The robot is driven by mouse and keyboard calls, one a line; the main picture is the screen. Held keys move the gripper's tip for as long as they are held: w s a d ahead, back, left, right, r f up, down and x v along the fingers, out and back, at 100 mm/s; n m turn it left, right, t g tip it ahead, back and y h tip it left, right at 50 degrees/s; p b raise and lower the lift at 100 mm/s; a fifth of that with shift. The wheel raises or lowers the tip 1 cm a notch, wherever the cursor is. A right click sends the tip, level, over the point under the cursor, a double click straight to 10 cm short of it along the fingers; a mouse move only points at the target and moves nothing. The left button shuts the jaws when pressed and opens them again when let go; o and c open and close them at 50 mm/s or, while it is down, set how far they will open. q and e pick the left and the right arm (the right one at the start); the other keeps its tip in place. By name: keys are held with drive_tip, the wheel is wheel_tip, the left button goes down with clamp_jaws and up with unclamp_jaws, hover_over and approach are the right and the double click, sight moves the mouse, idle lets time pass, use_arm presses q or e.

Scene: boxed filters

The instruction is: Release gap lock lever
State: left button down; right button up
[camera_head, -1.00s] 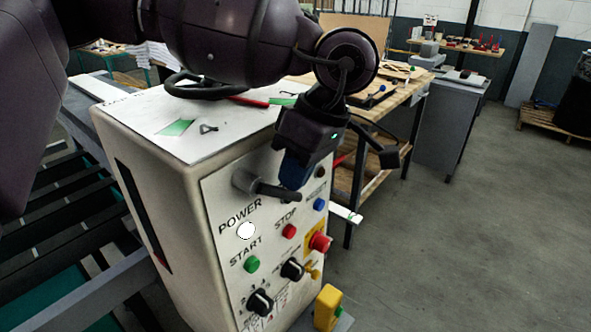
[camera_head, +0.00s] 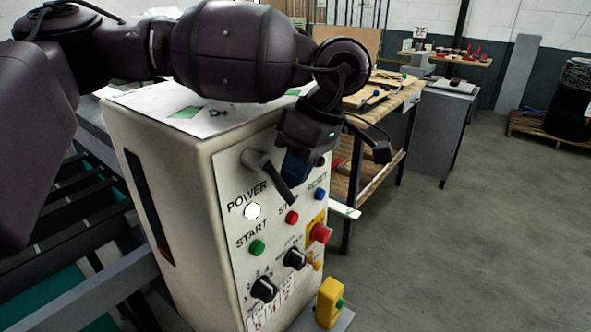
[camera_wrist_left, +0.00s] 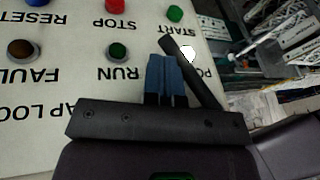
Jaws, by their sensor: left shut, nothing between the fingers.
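The gap lock lever (camera_head: 276,181) is a dark handle on a round grey hub, high on the front panel of the pale control box. It slants down to the right, its free end above the red stop button. My left gripper (camera_head: 296,168) is at the panel, just right of the lever. Its blue fingers are shut together with nothing between them. In the left wrist view, the fingers (camera_wrist_left: 166,78) are beside the lever (camera_wrist_left: 191,72), which runs diagonally close to them; I cannot tell whether they touch. Part of the "GAP LOCK" lettering shows there, upside down.
The panel of the control box (camera_head: 170,155) carries a white power lamp (camera_head: 252,211), green start button (camera_head: 257,248), red emergency stop (camera_head: 320,233) and black knobs. A yellow box (camera_head: 328,302) stands at its foot. A wooden workbench (camera_head: 345,175) is behind; open floor lies right.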

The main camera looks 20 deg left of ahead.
use_arm(q)
drive_tip(key=v, duration=1.1)
drive_tip(key=shift+b, duration=0.3)
drive_tip(key=shift+s+a, duration=0.1)
